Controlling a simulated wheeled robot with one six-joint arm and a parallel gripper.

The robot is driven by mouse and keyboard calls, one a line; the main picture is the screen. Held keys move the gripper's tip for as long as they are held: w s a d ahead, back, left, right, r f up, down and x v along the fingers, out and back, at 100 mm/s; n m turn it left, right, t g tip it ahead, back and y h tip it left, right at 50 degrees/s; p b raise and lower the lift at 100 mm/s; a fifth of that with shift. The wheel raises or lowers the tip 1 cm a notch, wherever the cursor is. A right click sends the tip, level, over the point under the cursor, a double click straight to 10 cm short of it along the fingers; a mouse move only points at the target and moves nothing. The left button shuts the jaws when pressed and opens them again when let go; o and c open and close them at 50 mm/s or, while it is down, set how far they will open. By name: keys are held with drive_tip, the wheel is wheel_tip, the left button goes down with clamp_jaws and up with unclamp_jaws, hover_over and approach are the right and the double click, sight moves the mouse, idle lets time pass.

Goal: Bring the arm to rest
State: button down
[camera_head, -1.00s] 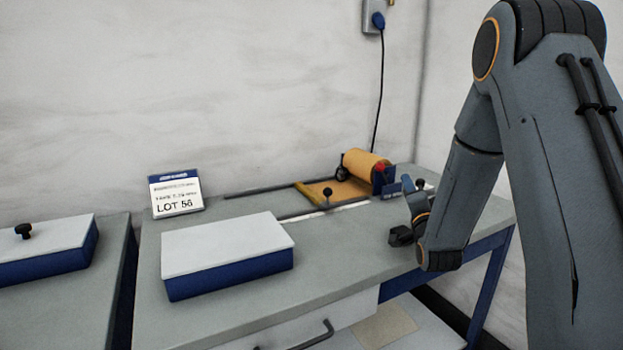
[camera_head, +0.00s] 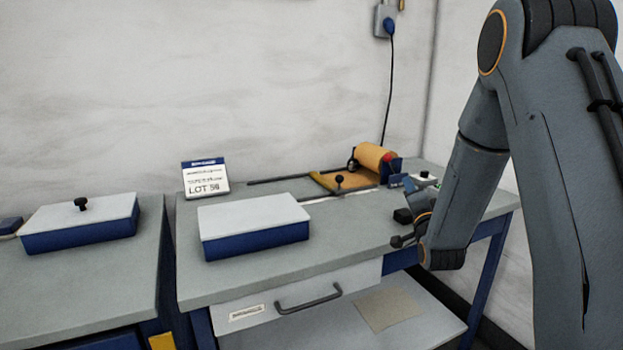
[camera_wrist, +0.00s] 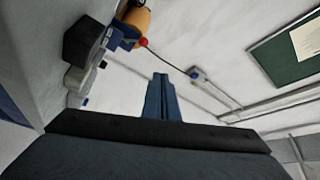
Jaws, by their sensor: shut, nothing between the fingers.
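My arm (camera_head: 480,180) is folded down at the right of the head view, in front of the right end of the workbench. My gripper (camera_head: 402,240) shows only in part there, small and partly hidden by my wrist, near the bench's front edge. In the wrist view my gripper's fingers (camera_wrist: 161,97) stand together in the middle of the picture, shut with nothing between them. Behind them are the wall and a cable, and no object touches them.
The workbench (camera_head: 345,240) bears a lidded blue box (camera_head: 255,240), a LOT sign (camera_head: 206,180) and a copper foil roll (camera_head: 375,157) on a feeder. A black block (camera_head: 403,216) lies close to my gripper. A second bench (camera_head: 90,275) with another box (camera_head: 80,235) stands left.

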drive_tip(key=s+f+n+g, duration=0.1)
drive_tip(key=s+f+g, duration=0.1)
drive_tip(key=s+f+n+g, duration=0.1)
drive_tip(key=s+f+g, duration=0.1)
drive_tip(key=s+a+f+n+g+p, duration=0.1)
drive_tip(key=s+f+g, duration=0.1)
drive_tip(key=shift+n+g+h, duration=0.3)
drive_tip(key=shift+n+g, duration=0.1)
drive_tip(key=s+a+f+n+g, duration=0.1)
drive_tip(key=s+a+n+g, duration=0.1)
drive_tip(key=s, duration=0.9)
drive_tip(key=s+a+f+n+g+p, duration=0.1)
drive_tip(key=s+a+f+n+g, duration=0.1)
drive_tip(key=s+n+g, duration=0.2)
drive_tip(key=s+a+f+n+g+y, duration=0.1)
drive_tip(key=s+g, duration=0.6)
drive_tip(key=s, duration=1.3)
drive_tip(key=shift+s+a+f+n, duration=0.15)
drive_tip(key=shift+a+f+n, duration=0.2)
drive_tip(key=shift+a+n, duration=0.55)
